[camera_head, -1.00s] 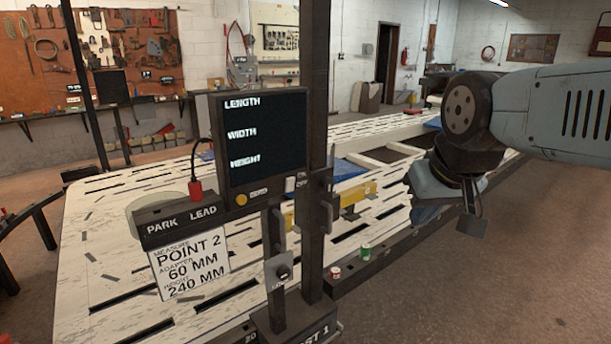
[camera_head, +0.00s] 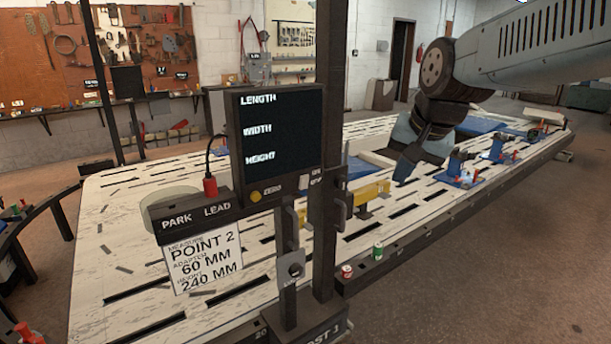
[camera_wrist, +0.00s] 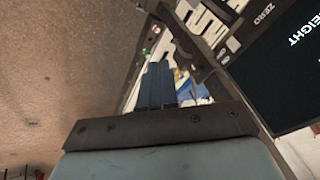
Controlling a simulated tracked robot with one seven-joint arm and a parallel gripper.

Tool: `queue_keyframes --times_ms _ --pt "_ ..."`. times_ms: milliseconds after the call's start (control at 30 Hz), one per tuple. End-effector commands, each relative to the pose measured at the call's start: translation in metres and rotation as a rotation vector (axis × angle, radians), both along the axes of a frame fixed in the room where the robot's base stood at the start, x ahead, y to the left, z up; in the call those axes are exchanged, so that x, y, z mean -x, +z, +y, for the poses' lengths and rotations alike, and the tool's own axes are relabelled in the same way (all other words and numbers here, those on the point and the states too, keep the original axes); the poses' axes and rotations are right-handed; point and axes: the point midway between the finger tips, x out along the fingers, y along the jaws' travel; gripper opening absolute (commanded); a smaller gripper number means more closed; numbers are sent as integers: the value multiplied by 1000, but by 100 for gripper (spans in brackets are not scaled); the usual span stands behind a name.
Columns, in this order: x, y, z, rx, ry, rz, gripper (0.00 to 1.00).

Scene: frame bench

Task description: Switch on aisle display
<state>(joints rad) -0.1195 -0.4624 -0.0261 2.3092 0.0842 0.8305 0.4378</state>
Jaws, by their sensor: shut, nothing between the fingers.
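The display (camera_head: 278,142) is a dark upright screen on a post, with LENGTH, WIDTH and HEIGHT lettering and no numbers visible. A yellow ZERO button (camera_head: 256,197) and a small light ON/OFF switch (camera_head: 316,181) sit along its lower edge. My gripper (camera_head: 404,176) is shut and empty, to the right of the display and apart from it, pointing down over the bench in the picture. In the wrist view its blue fingers (camera_wrist: 157,85) are together, and part of the display (camera_wrist: 288,82) shows at the right, turned on its side. The switch position is too small to read.
The dark post (camera_head: 327,130) stands just right of the display. The park bracket (camera_head: 190,216) with a red plug (camera_head: 210,187) is at its left. The slotted bench (camera_head: 115,260) stretches behind, with blue clamps (camera_head: 462,172) at right. Open floor lies at the right front.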

Motion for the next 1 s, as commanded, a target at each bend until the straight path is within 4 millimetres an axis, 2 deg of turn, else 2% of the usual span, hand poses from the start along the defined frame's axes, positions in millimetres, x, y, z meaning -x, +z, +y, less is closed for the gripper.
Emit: queue_keyframes --times_ms 33,300,500,700,1000 --pt "-17 -1 10 -31 -34 16 0" --pt "-96 -8 65 -216 -269 95 0" --pt "-139 -21 103 -316 -411 149 0" --pt "-158 -28 121 -361 -482 177 0" --pt "-161 -29 123 -368 -492 180 0"
